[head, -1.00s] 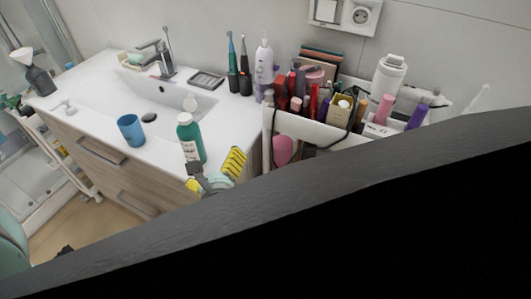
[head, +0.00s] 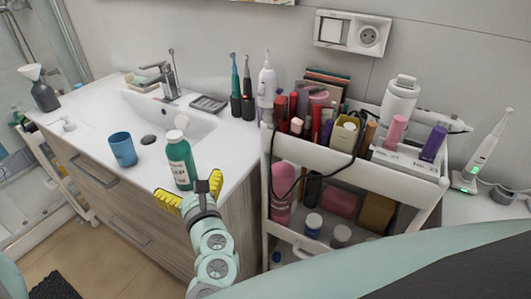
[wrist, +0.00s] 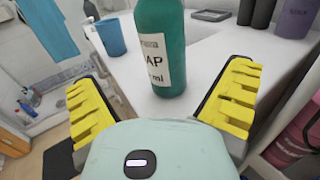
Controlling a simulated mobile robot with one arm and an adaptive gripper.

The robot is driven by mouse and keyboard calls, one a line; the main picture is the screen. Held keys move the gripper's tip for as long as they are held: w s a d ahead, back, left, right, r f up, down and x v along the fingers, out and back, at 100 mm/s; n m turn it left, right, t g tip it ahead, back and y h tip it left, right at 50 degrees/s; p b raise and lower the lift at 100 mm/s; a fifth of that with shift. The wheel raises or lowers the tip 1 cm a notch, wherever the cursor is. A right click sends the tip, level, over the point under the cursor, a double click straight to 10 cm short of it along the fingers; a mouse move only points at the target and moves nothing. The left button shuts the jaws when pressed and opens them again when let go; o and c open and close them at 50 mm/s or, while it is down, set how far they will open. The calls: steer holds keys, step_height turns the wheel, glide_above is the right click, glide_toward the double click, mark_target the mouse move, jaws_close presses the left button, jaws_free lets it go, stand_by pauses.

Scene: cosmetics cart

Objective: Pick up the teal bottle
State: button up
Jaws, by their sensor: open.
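The teal bottle (head: 181,165) has a white cap and a white label and stands upright near the front edge of the white sink counter. In the wrist view the teal bottle (wrist: 160,45) stands ahead, centred between the two yellow fingers, its top cut off by the frame. My gripper (head: 190,190) is open and empty at the counter's front edge, just in front of the bottle. In the wrist view my gripper (wrist: 167,97) has its fingers spread wide on either side of the bottle's lower part; whether they touch it is not clear, but gaps show on both sides.
A blue cup (head: 122,149) stands left of the bottle, by the sink basin (head: 165,112). A white cart (head: 310,150) full of cosmetics stands close on the right. Electric toothbrushes (head: 241,95) and a white pump bottle (head: 266,80) stand behind. The counter around the bottle is clear.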

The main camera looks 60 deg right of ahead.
mark_target(185, 169)
steer(key=shift+p+x, duration=0.5)
steer(key=shift+x, duration=3.7)
steer(key=shift+d+f, duration=0.15)
steer(key=shift+s, duration=0.1)
steer(key=shift+c, duration=0.4)
steer(key=c, duration=1.3)
